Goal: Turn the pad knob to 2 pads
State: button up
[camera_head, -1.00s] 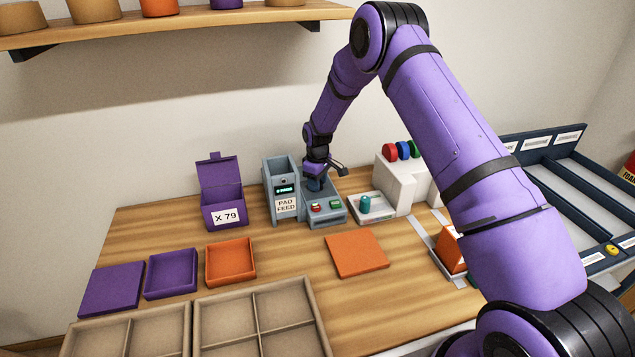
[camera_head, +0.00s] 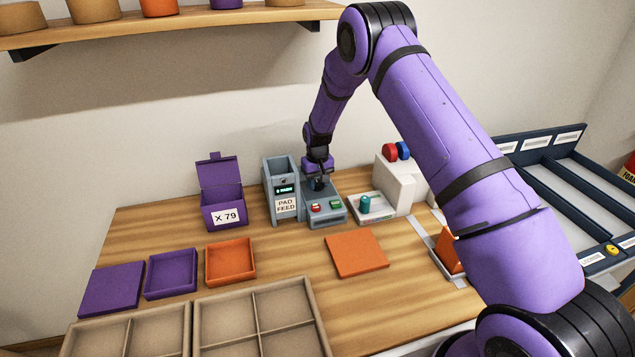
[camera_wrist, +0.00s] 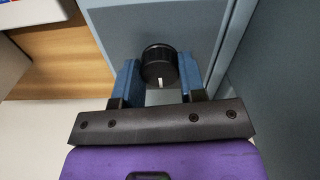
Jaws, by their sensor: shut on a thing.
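The pad feed machine (camera_head: 281,200) is grey-blue, with a "PAD FEED" label and a small lit green display (camera_head: 285,190) whose text is too small to read surely. My gripper (camera_head: 318,184) is over its lower right part. In the wrist view the black round pad knob (camera_wrist: 157,61) sits between my two blue jaws, which are shut on it from both sides. Its white mark points toward the bottom of that view. In the head view the knob is mostly hidden by my gripper.
A red button (camera_head: 315,208) and a green button (camera_head: 336,204) are on the machine's front, just below my gripper. A purple box (camera_head: 222,200) marked X 79 stands left. A white block (camera_head: 394,186) with coloured discs stands right. An orange square (camera_head: 357,254) lies in front.

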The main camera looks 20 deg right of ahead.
aim_at(318, 183)
dwell(0.4)
jog(key=o, duration=0.9)
jog(key=shift+r, duration=0.1)
notch_tip(318, 183, up, 11)
jog(key=shift+f, duration=0.2)
